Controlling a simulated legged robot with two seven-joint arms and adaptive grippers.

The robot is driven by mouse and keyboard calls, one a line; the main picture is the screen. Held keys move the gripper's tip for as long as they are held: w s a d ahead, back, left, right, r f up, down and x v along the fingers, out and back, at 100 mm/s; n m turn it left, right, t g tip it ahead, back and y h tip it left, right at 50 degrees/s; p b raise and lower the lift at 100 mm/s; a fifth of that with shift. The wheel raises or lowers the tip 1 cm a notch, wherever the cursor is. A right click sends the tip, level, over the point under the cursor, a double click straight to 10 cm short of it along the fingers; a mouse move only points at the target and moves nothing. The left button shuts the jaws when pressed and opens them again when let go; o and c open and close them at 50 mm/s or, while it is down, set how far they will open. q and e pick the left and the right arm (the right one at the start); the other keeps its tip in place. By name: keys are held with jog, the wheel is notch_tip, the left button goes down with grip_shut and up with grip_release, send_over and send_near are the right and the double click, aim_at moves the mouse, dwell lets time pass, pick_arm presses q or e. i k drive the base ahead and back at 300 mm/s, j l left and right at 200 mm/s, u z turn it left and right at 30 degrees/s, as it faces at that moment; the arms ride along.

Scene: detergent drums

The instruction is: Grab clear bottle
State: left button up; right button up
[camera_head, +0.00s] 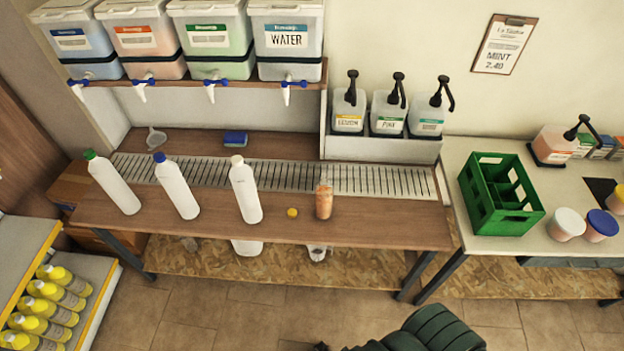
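Three tall white bottles stand in a row on the wooden counter. One has a green cap (115,186), one a blue cap (176,188) and one a pale, whitish cap (245,192). I cannot tell which of them is the clear one, as all look opaque white. A small orange-brown container (324,202) with a see-through upper part stands to their right. A dark ribbed part of mine shows at the bottom edge, well away from the bottles. The small dark tip left of it may be my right gripper (321,346), mostly cut off. My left gripper is out of view.
A small orange-yellow round item (292,212) lies between the pale-capped bottle and the orange-brown container. A metal grate (380,181) runs behind. Dispenser tanks (287,40) sit on a shelf above. A green crate (498,194) stands on the right table. The floor in front is open.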

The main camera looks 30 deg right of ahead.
aim_at(324, 189)
jog(key=i+l+z, duration=0.2)
jog(key=l+z, duration=0.15)
jog(key=i+l+z, duration=0.55)
jog(key=l+z, duration=0.15)
